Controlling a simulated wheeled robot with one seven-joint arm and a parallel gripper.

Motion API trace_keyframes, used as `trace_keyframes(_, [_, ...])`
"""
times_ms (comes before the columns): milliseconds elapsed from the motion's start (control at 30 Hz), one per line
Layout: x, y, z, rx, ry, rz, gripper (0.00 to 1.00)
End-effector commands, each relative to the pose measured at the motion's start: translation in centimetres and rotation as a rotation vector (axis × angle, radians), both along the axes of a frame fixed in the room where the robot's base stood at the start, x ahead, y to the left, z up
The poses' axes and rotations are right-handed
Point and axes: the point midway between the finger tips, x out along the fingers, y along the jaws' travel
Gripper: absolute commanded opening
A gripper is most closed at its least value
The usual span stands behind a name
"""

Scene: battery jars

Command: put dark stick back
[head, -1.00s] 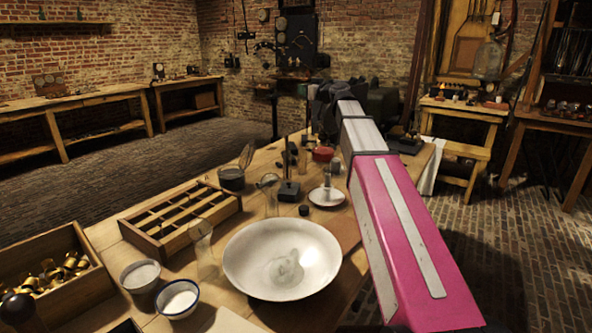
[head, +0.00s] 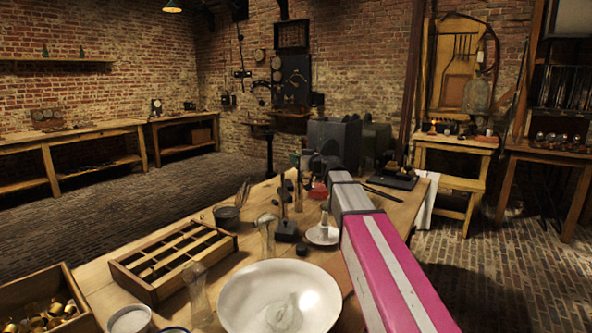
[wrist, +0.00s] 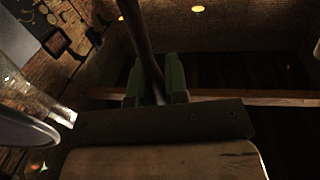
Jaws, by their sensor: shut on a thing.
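In the wrist view my gripper (wrist: 154,78) has its two green fingers closed around a dark stick (wrist: 143,38). The stick runs up out of the jaws towards the top of the picture, slightly tilted, and its upper end is cut off by the frame. In the head view my pink and white arm reaches over the right side of the table, and the stick and finger details cannot be made out there. A dark jar (head: 228,216) with thin sticks standing in it is on the table, left of my arm.
The wooden table (head: 98,262) holds a compartment tray (head: 142,287), a white bowl (head: 240,315), a glass jar (head: 196,290), a small dark stand (head: 286,232) and a white saucer (head: 322,240). A thin dark rod (head: 383,193) lies beyond my arm. Brass parts fill a crate (head: 20,285).

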Motion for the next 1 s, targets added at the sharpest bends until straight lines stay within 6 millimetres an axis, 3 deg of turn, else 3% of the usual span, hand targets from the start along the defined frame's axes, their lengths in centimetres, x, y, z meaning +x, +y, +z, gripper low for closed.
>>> trace_keyframes(400, [0.0,0.0,-4.0,0.001,0.001,0.000,0.00])
trace_keyframes(767, [0.0,0.0,-4.3,0.001,0.001,0.000,0.00])
trace_keyframes(800, [0.0,0.0,-4.2,0.001,0.001,0.000,0.27])
trace_keyframes(833, [0.0,0.0,-4.2,0.001,0.001,0.000,0.37])
trace_keyframes(1000, [0.0,0.0,-4.2,0.001,0.001,0.000,0.40])
